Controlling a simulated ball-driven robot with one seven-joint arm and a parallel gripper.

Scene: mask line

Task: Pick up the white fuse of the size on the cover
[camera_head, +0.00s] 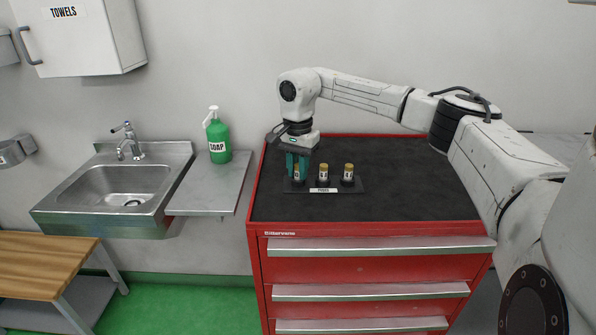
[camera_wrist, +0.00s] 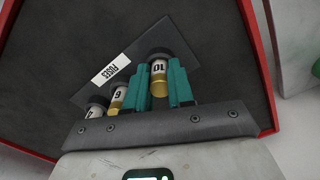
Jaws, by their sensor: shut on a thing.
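Three upright fuses with white labels and gold caps stand in a row on a dark plate (camera_head: 310,191) marked FUSES, on the cabinet top. My gripper (camera_head: 297,176) has its teal fingers shut around the left fuse (camera_head: 296,172). In the wrist view this fuse (camera_wrist: 159,72) sits between the fingers (camera_wrist: 160,66) and its upside-down number looks like 10. Its lower end is still at its black socket. No cover shows in either view.
The plate lies on the black top (camera_head: 400,180) of a red drawer cabinet (camera_head: 360,270), clear to the right. A green soap bottle (camera_head: 217,140) stands on a metal shelf by the sink (camera_head: 125,185). A towel cabinet (camera_head: 80,40) and a wooden bench (camera_head: 40,262) are at left.

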